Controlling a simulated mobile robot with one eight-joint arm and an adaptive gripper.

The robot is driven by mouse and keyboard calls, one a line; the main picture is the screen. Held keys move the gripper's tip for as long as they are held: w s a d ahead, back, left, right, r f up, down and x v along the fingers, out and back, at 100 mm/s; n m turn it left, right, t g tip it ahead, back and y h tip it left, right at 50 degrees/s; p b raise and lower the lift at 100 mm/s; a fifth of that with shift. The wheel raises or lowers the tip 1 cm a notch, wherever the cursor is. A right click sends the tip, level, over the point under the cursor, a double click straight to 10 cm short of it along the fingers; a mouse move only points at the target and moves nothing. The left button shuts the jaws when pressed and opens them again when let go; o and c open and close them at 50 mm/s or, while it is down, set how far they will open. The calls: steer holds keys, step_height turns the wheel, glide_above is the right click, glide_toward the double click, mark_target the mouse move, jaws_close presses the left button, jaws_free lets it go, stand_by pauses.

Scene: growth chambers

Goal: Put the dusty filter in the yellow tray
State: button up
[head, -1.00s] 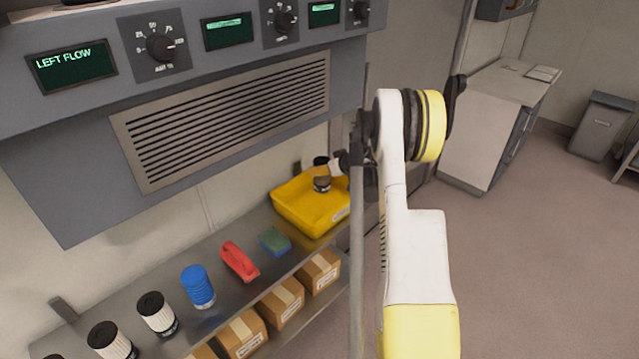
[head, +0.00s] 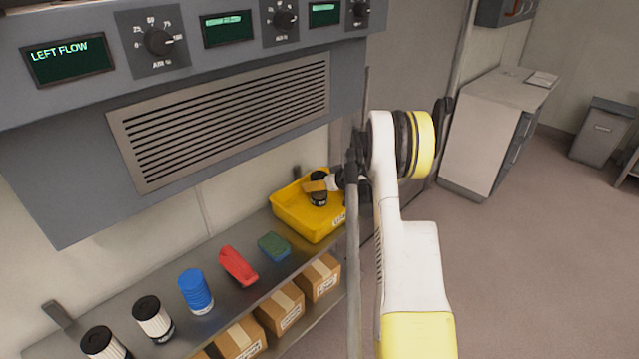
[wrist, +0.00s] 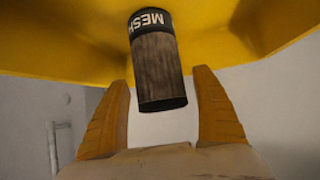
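The dusty filter (wrist: 158,72), a cylinder with a dark "MESH" cap band and dirty brown-grey pleats, shows in the wrist view against the yellow tray (wrist: 60,45). In the head view the filter (head: 318,201) is inside the yellow tray (head: 290,219), partly hidden by a finger. My gripper (wrist: 162,85) has its two tan fingers spread, with a visible gap on each side of the filter. In the head view my gripper (head: 322,185) is at the tray, beside the filter. Whether the filter's end touches the tray floor is hard to tell.
On the metal shelf left of the tray are a green sponge (head: 274,246), a red tool (head: 238,266), a blue cylinder (head: 196,291) and white filters (head: 153,319). Cardboard boxes (head: 283,308) stand below. The vented grey cabinet (head: 230,120) overhangs the shelf.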

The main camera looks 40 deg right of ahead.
steer(key=shift+r, duration=0.1)
steer(key=shift+s+r+p, duration=0.1)
steer(key=shift+r+p, duration=0.1)
steer(key=shift+p, duration=0.1)
steer(key=p+v, duration=0.2)
steer(key=v, duration=1)
steer(key=s+a+r+g+y, duration=0.1)
steer(key=a+r, duration=0.7)
steer(key=a, duration=0.5)
steer(key=s+a+r+g+y, duration=0.1)
steer(key=s+a+r+g, duration=0.1)
steer(key=a+r, duration=0.75)
steer(key=s+a+n+g+h, duration=0.1)
steer(key=s+a, duration=1.9)
steer(key=shift+s+a+f, duration=0.2)
steer(key=shift+s+f, duration=0.05)
steer(key=shift+s, duration=0.15)
